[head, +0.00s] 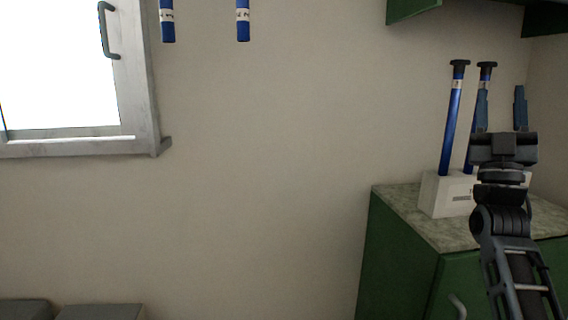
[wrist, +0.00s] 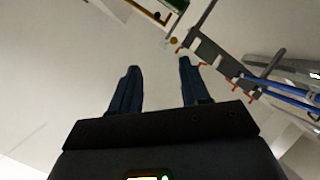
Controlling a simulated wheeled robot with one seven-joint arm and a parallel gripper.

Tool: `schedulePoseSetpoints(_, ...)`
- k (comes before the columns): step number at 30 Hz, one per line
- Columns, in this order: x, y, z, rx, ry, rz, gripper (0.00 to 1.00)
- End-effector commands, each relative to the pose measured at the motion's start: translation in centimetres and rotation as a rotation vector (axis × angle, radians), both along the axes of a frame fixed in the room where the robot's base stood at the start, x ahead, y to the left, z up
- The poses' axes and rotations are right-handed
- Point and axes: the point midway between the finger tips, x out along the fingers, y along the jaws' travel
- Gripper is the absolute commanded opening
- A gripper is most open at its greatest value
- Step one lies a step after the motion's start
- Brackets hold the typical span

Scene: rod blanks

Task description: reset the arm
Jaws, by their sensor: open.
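My gripper (head: 501,104) is raised at the right of the head view, its two fingers pointing up and apart. It is open and nothing shows between the fingers. In the wrist view my gripper (wrist: 159,76) also has its blue-grey fingers spread with an empty gap. In the head view, two blue rods with black caps, one (head: 452,120) clear and one (head: 484,75) partly hidden behind my gripper, stand slightly tilted in a white block (head: 440,196). My arm hides the right part of that block.
A green cabinet (head: 395,250) with a speckled top bears the block. A green shelf (head: 410,8) hangs above. Blue rods (head: 167,20) show at the top left beside a window (head: 60,70). The wrist view shows a dark rack with red-tipped hooks (wrist: 215,60). The middle wall is bare.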

Motion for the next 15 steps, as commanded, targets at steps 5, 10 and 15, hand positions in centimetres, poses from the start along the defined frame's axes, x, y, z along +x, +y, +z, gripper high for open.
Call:
schedulePoseSetpoints(5,-2.2,3.1,-8.3,0.067,0.141,0.076,0.46)
schedulePoseSetpoints(10,-5.4,6.0,-15.0,0.130,0.271,0.142,0.46)
schedulePoseSetpoints(15,-9.7,8.8,-20.8,0.194,0.403,0.205,0.46)
